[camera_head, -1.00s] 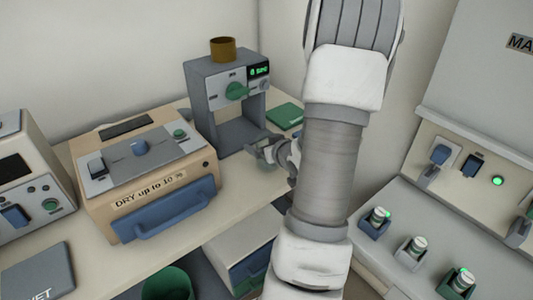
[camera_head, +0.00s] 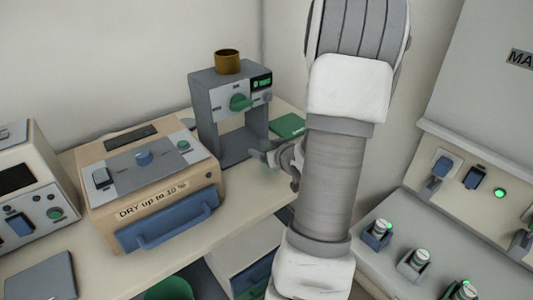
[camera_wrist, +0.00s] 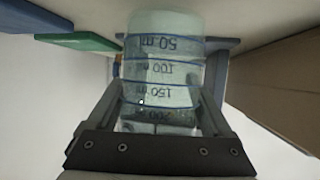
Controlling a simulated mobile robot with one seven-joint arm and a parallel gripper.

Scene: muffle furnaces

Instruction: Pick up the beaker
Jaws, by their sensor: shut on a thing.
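The beaker (camera_wrist: 163,75) is clear, greenish glass with blue volume rings and upside-down numbers in the wrist view. It stands between the two fingers of my gripper (camera_wrist: 160,110), which is shut on it from both sides. In the head view my gripper (camera_head: 277,157) is at the counter's back right, just in front of the grey stand device. The beaker is mostly hidden or too faint to make out there. Whether its base touches the counter cannot be told.
The grey stand device (camera_head: 207,110) with a brown cup (camera_head: 227,62) on top is close behind my gripper. A green book (camera_head: 288,126) lies beside it. A beige drying box (camera_head: 150,207) stands to the left. A switch panel (camera_head: 455,225) fills the right.

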